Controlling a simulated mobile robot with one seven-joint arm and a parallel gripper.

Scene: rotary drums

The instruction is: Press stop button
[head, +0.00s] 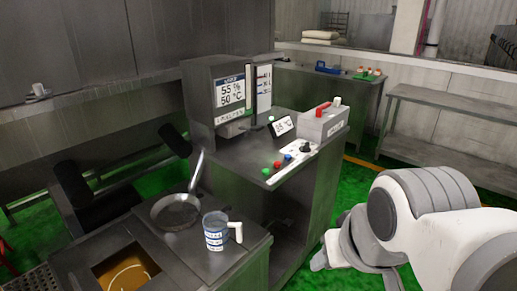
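The control console (300,185) stands in the middle of the head view. On its sloped front edge are a green button (265,171), a red button (277,164) and a blue button (288,157), with a black knob (305,147) to their right. No label on the buttons can be read, so the red one being the stop button is only suggested by its colour. My gripper (322,260) shows partly at the lower right, in front of and below the console, apart from the buttons. Its fingers are too hidden to tell whether they are open.
A small display (282,126) and a grey box with a red handle (323,122) stand on the console. A metal pan (176,212) and a labelled mug (215,231) sit on the lower counter at left. A metal bench (455,110) stands behind at right. Green floor lies between.

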